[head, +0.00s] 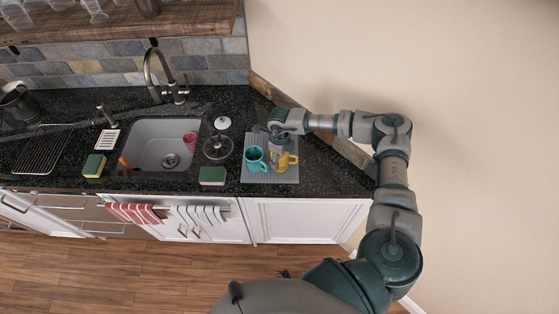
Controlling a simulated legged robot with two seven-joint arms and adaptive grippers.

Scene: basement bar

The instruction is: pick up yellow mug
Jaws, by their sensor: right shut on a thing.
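The yellow mug (282,161) stands at the right side of a grey drying mat (256,177) on the dark counter, right of the sink. My right gripper (279,148) comes down from above at the mug's rim and is shut on it; the fingertips are small and partly hidden. A teal mug (254,158) stands on the same mat, just left of the yellow one. My left gripper is not in view.
The sink (160,139) holds a pink cup (190,138). A glass lid (218,147), a sponge (212,175) and a white lid (222,122) lie between sink and mat. The wall (440,90) bounds the counter at right.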

